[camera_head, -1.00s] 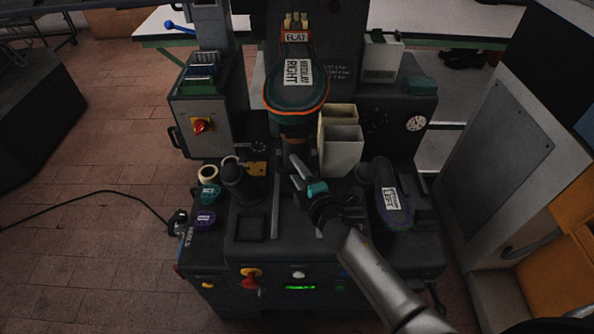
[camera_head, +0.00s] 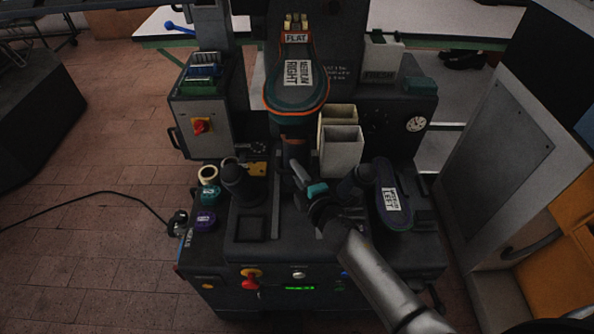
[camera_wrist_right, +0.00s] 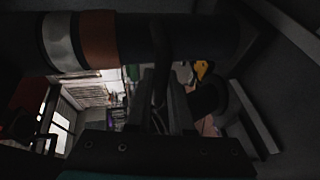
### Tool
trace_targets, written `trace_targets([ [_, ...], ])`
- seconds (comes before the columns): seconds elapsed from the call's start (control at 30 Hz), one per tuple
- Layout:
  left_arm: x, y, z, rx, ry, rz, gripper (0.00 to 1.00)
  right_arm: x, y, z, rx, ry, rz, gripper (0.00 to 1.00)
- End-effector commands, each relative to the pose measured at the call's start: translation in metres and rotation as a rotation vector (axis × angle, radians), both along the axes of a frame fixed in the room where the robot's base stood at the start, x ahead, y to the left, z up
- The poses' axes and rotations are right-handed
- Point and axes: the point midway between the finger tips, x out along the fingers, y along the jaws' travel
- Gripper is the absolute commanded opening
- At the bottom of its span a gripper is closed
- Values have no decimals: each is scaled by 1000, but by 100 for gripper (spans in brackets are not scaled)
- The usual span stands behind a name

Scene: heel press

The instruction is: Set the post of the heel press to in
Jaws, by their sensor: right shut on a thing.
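The heel press (camera_head: 255,230) fills the middle of the head view. Its post is a dark column with an orange-brown band (camera_head: 294,139), below a sole pad labelled MEDIUM RIGHT (camera_head: 297,90). In the right wrist view a dark cylinder with grey and brown bands (camera_wrist_right: 98,38) crosses the top. My right gripper (camera_head: 300,178) is in front of the post, above the press bed. In the wrist view its fingers (camera_wrist_right: 160,100) are closed around a thin dark bar (camera_wrist_right: 162,45) that comes down from the cylinder. The bar's grasped end is mostly hidden. My left gripper is not in view.
A second pad labelled MEDIUM LEFT (camera_head: 394,200) stands right of my gripper. A dark upright cylinder (camera_head: 237,183) stands at left. Pale bins (camera_head: 341,150) are close behind my gripper. A red knob (camera_head: 250,283) and several buttons are on the front panel. A cable lies on the floor at left.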

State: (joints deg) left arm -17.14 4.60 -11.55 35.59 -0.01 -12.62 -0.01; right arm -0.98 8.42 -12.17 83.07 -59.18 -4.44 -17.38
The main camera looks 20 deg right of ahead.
Motion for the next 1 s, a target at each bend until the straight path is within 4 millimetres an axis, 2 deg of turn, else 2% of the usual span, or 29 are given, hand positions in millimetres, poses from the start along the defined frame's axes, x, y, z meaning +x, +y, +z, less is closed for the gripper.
trace_targets([
  [0.8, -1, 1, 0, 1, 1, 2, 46, 0, 0, 0, -1, 0, -1, 0],
  [1.0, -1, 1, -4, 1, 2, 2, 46, 19, -5, 0, -2, -3, 0, 0],
])
